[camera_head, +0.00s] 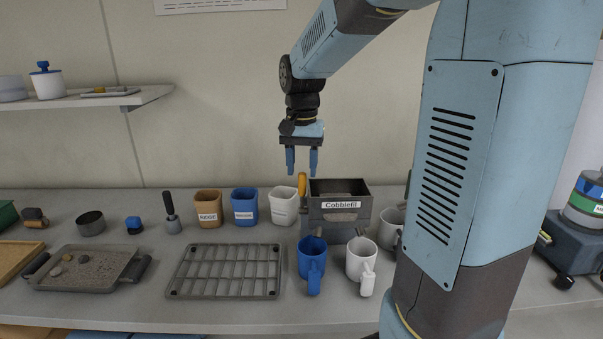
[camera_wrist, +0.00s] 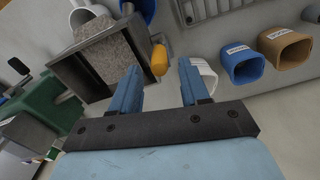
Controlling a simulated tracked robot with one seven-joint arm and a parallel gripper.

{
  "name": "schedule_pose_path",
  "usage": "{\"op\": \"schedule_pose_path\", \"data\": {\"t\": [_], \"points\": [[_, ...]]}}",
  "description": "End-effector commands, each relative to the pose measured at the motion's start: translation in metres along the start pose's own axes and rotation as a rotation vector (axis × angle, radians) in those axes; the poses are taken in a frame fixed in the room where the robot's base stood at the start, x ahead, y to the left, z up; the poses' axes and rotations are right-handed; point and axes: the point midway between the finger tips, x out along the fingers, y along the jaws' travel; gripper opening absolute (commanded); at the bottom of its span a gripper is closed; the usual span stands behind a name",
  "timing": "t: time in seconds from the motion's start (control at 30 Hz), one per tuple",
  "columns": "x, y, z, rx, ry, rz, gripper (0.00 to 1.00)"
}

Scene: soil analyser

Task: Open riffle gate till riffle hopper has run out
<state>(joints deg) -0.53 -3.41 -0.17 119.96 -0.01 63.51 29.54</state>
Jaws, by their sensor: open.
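The riffle hopper (camera_head: 340,201) is a dark grey box labelled "Cobblefil" at the back of the bench. My gripper (camera_head: 302,170) is open and empty, with fingers pointing down above the handle. In the wrist view the handle lies between and beyond the fingertips (camera_wrist: 160,72), apart from them.
A blue mug (camera_head: 312,260) and a white mug (camera_head: 360,262) stand below the hopper's front. A white cup (camera_head: 284,206), blue cup (camera_head: 244,207) and brown cup (camera_head: 208,208) stand left of it. A wire rack (camera_head: 228,271) lies in front. A shelf (camera_head: 130,98) is upper left.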

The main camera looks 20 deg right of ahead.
Motion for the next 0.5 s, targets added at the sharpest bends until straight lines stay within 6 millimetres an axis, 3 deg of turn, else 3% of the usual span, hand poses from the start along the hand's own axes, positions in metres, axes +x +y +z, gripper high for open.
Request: {"op": "schedule_pose_path", "data": {"t": [0.2, 0.5], "points": [[0.018, 0.0, 0.0, 0.0, 0.0, 0.0, 0.45], [0.021, 0.0, 0.0, 0.001, 0.001, -0.001, 0.45]]}}
